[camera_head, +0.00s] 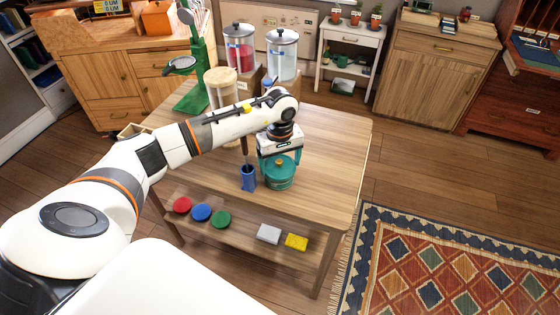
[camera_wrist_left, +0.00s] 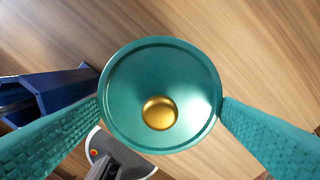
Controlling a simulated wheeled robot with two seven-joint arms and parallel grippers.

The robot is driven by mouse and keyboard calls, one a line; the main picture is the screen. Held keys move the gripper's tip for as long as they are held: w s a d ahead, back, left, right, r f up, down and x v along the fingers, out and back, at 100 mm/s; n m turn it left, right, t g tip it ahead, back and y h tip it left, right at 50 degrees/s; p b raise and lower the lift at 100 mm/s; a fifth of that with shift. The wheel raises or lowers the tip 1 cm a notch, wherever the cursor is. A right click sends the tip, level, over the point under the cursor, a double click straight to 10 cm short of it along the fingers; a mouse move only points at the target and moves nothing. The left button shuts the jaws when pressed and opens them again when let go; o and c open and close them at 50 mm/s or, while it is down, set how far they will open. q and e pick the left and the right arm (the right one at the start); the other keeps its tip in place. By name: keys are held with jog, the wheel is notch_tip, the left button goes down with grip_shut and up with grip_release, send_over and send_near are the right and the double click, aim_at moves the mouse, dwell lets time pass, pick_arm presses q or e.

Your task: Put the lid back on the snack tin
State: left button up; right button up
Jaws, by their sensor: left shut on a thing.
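The teal snack tin (camera_head: 280,180) stands on the wooden table near its front edge in the head view. Its round teal lid (camera_wrist_left: 130,80) with a gold knob (camera_wrist_left: 159,113) fills the middle of the left wrist view. My left gripper (camera_head: 279,162) points down over the tin, and its teal fingers (camera_wrist_left: 161,108) are shut on two opposite sides of the lid's rim. The lid hides the tin in the left wrist view. I cannot tell whether the lid rests on the tin or is just above it. My right gripper is not in view.
A blue holder (camera_head: 248,179) with a dark-handled tool stands close left of the tin. A wooden-lidded jar (camera_head: 221,88), two dispensers (camera_head: 282,55) and a green stand (camera_head: 193,98) are farther back. The table's right side (camera_head: 335,150) is clear. Coloured discs (camera_head: 201,212) lie on the lower shelf.

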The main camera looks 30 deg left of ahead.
pick_arm(q)
jog(key=shift+f+b, duration=0.2)
jog(key=shift+b, duration=0.35)
dwell(0.8)
dwell(0.3)
jog(key=o, duration=0.8)
jog(key=shift+r, duration=0.15)
jog(key=shift+r+p, duration=1.9)
jog(key=shift+r, duration=1.5)
grip_shut()
